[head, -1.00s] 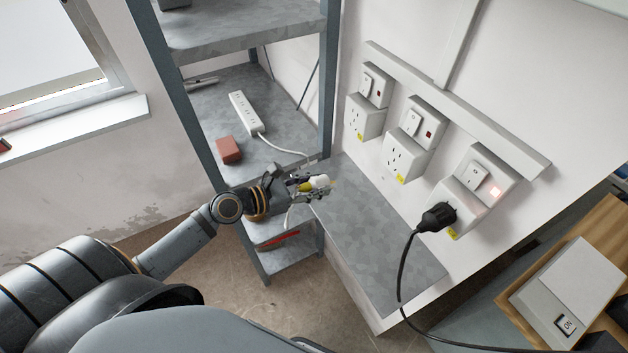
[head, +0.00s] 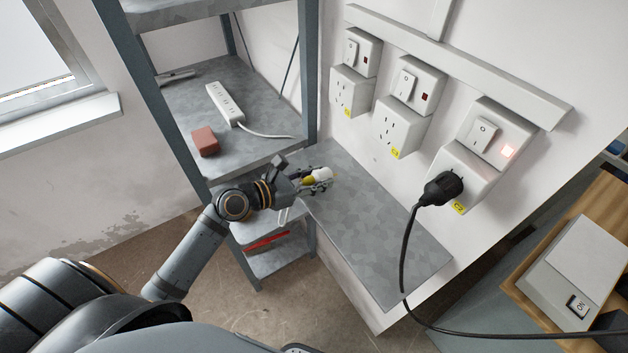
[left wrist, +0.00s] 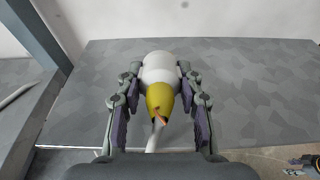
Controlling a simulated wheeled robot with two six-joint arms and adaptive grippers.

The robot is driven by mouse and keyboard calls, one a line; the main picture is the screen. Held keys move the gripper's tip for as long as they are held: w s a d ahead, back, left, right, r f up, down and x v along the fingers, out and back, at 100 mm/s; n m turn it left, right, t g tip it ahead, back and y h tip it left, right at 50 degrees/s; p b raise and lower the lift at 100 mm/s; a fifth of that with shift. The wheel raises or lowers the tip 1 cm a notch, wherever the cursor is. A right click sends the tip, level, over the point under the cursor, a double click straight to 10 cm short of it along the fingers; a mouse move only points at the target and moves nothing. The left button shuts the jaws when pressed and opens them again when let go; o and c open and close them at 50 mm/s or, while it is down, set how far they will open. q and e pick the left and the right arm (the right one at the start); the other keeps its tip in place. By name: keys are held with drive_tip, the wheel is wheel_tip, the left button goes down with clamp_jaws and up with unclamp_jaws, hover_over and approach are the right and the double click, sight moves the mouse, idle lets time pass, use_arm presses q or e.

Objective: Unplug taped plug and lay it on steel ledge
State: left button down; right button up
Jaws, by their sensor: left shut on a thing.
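My left gripper (head: 316,180) is shut on the taped plug (head: 321,175), a white plug with yellow tape. The plug is at the far left end of the steel ledge (head: 380,245), which runs below the wall sockets. In the left wrist view the plug (left wrist: 160,70) sits between both fingers, white end away from me, and a white cable trails back under the gripper. The ledge (left wrist: 255,85) fills the background there. I cannot tell whether the plug touches the ledge.
The left socket (head: 347,92) and middle socket (head: 398,127) are empty. A black plug (head: 441,188) sits in the right socket, its cable hanging over the ledge's right end. A metal shelf with a white power strip (head: 225,104) and reddish block (head: 205,142) stands left. The ledge's middle is clear.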

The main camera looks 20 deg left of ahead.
use_arm(q)
drive_tip(key=c, duration=0.8)
unclamp_jaws()
wheel_tip(320, 180, up, 10)
drive_tip(key=shift+f, duration=0.1)
idle(0.6)
